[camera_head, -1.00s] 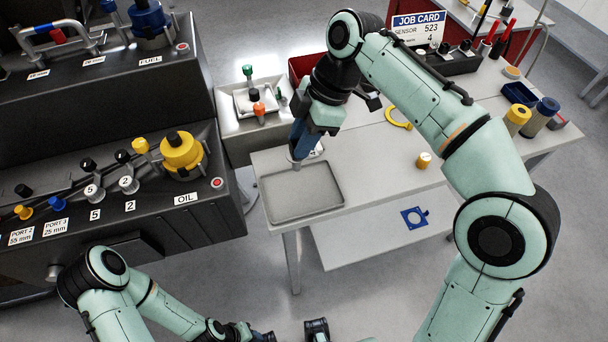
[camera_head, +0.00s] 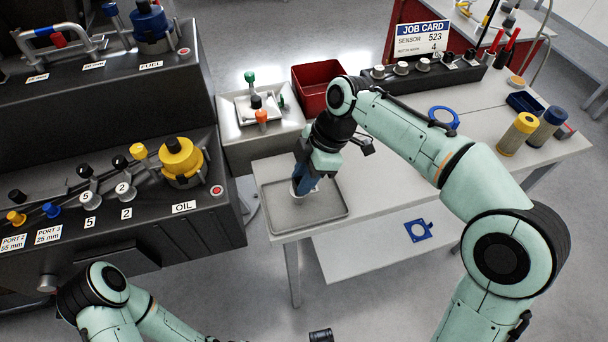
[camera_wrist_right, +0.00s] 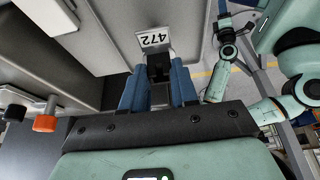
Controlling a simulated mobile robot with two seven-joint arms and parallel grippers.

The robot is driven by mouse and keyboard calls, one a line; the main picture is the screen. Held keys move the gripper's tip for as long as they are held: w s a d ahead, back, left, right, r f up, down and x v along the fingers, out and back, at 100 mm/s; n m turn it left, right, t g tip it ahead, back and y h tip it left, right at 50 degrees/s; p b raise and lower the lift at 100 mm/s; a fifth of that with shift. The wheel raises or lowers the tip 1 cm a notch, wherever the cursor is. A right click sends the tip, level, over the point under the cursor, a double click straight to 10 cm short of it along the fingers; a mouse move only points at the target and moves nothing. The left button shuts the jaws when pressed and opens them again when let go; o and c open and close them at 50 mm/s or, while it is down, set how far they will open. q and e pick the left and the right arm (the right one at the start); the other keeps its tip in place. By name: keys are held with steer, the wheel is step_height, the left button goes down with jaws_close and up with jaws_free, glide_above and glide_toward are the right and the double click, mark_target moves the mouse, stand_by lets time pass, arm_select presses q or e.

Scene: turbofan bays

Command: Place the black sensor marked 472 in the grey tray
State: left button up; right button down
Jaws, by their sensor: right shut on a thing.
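My right gripper (camera_head: 300,190) is shut on the black sensor, low over the grey tray (camera_head: 328,212) on the pale bench. In the right wrist view the dark sensor (camera_wrist_right: 159,74) sits between the blue fingers, with its white label 472 (camera_wrist_right: 155,39) beyond the fingertips. In the head view the fingers mostly hide the sensor, and a pale part shows below them. I cannot tell whether it touches the tray floor. The rest of the tray looks empty. My left arm is low at the left; its jaws cannot be made out.
A grey bin (camera_head: 230,128) with a white tray of small parts and a red bin (camera_head: 318,88) stand behind the grey tray. The black engine panel (camera_head: 195,222) is close on the left. A blue ring (camera_head: 443,118) and yellow cylinder (camera_head: 517,136) stand further right.

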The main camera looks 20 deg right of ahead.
steer(key=shift+f, duration=0.2)
steer(key=c, duration=0.9)
jaws_free()
arm_select(q)
steer(key=shift+f, duration=0.1)
arm_select(e)
steer(key=shift+o, duration=0.2)
steer(key=shift+r, duration=0.15)
steer(key=shift+r, duration=0.3)
arm_select(q)
steer(key=r+p, duration=0.1)
steer(key=w+r+p, duration=0.1)
steer(key=r+p, duration=0.1)
steer(key=shift+w+r, duration=0.1)
arm_select(e)
steer(key=v, duration=1.1)
steer(key=shift+d+r, duration=0.15)
steer(key=shift+r, duration=0.1)
